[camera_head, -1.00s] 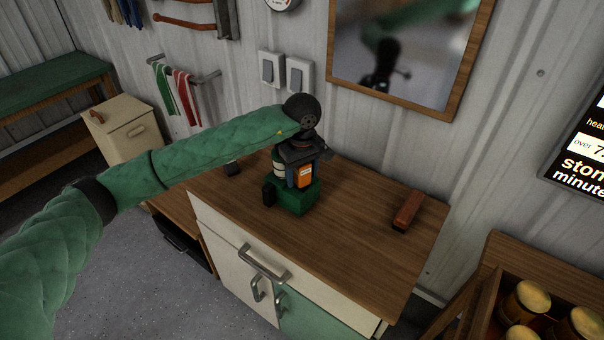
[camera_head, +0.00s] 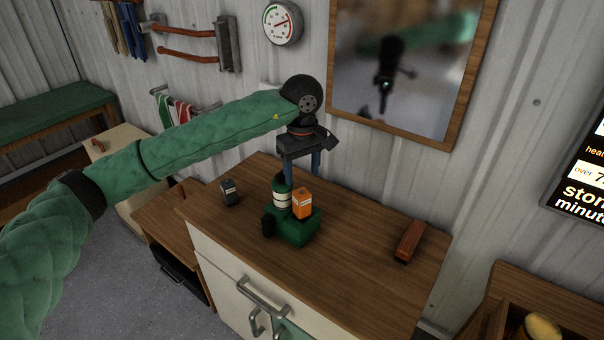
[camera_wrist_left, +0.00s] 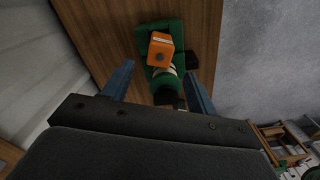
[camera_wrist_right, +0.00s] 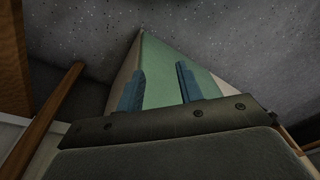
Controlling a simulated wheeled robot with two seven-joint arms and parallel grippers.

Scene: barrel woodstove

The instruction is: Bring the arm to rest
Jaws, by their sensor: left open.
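My left gripper (camera_head: 301,172) is open and empty. It hangs fingers-down above the wooden cabinet top (camera_head: 350,245), over the back of a green caddy (camera_head: 297,235). The caddy holds an orange box (camera_head: 302,204) and a dark green bottle with a pale band (camera_head: 282,196). In the left wrist view the two blue fingers (camera_wrist_left: 158,88) stand apart, with the orange box (camera_wrist_left: 160,48) and the bottle seen between and beyond them. My right gripper (camera_wrist_right: 160,85) shows only in its wrist view, its fingers apart with nothing between them, above a pale green surface (camera_wrist_right: 170,70).
A small dark box (camera_head: 229,193) stands left of the caddy, and a reddish-brown block (camera_head: 410,241) lies to its right. A wood-framed mirror (camera_head: 405,70) and a round gauge (camera_head: 282,24) hang on the wall behind. A crate with jars (camera_head: 540,328) is at lower right.

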